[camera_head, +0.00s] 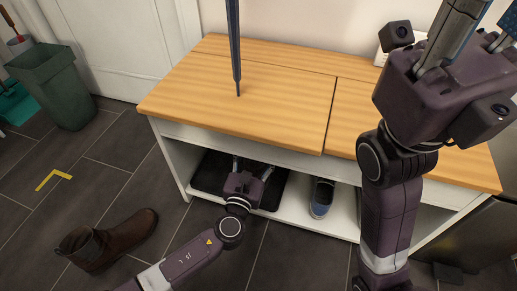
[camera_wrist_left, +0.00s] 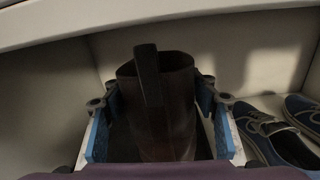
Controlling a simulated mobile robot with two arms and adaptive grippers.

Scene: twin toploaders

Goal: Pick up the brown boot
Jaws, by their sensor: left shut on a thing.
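One brown boot (camera_head: 112,238) lies on the dark floor at lower left in the head view. Another brown boot (camera_wrist_left: 172,115) stands upright in the shelf in the left wrist view, with its open top and pull tab showing. My left gripper (camera_head: 252,167) reaches into the lower shelf of the bench. In the left wrist view its blue-padded fingers (camera_wrist_left: 158,100) are on both sides of this boot, shut on it. The boot's lower part is hidden. My right gripper (camera_head: 472,40) is raised at upper right, its fingertips cut off by the frame.
The wooden-topped bench (camera_head: 270,90) has a dark tray (camera_head: 209,170) on its lower shelf. Blue shoes (camera_head: 321,197) stand right of my left gripper. A thin dark pole (camera_head: 234,45) reaches the bench top. A green bin (camera_head: 58,85) stands at left.

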